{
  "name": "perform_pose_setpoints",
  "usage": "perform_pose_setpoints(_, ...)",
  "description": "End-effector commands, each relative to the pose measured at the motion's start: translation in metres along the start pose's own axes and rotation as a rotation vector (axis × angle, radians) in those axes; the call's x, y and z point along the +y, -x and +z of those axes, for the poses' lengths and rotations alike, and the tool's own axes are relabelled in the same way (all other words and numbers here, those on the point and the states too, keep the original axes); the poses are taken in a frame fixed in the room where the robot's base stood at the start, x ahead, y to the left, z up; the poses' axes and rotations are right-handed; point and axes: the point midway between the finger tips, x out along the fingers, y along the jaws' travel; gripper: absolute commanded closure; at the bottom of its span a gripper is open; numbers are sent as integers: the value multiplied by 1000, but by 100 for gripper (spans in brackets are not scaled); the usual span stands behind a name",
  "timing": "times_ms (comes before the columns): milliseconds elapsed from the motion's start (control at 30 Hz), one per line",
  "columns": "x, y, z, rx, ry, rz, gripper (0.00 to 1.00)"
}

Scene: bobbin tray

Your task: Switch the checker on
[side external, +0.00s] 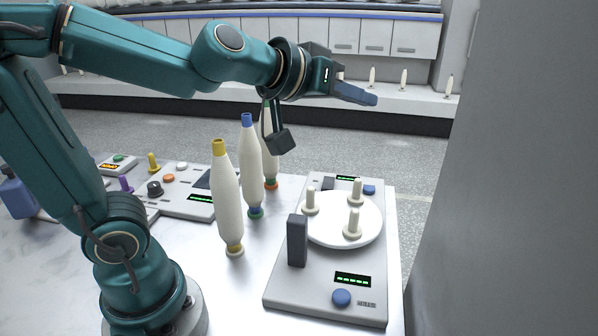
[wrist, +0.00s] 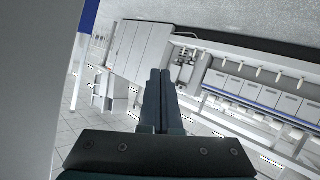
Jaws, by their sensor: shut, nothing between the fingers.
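A grey device (side external: 283,286) that looks like the checker stands at the front right of the table. It carries a white round plate (side external: 332,236) with three cream pegs, a dark upright post (side external: 297,241), a lit green display (side external: 352,280) and a blue button (side external: 341,298). Another blue button (side external: 369,189) and display show at its back edge. Its small label is too small to read. My gripper (side external: 372,99) is shut and empty, high above and behind the device, pointing right. In the wrist view my shut fingers (wrist: 160,74) point away from the table toward the room.
Tall bobbins with yellow (side external: 228,200), blue (side external: 251,170) and partly hidden tops stand left of the device. A control panel (side external: 180,205) with knobs and buttons lies farther left. A grey wall (side external: 510,170) rises close on the right.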

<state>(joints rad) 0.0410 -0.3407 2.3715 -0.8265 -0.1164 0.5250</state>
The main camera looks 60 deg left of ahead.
Motion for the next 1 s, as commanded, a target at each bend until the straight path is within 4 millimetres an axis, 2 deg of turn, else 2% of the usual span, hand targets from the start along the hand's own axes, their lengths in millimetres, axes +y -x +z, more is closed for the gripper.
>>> perform_pose_setpoints(33,-13,-15,-2,13,31,-63,100)
perform_pose_setpoints(167,-54,-42,-2,35,91,-249,100)
perform_pose_setpoints(300,-97,-61,19,7,121,-456,100)
perform_pose_setpoints(433,-125,-71,46,-45,128,-600,100)
perform_pose_setpoints(600,-136,-82,77,-118,122,-665,100)
perform_pose_setpoints(700,-137,-85,87,-142,108,-670,100)
perform_pose_setpoints(1000,-136,-86,90,-151,102,-668,100)
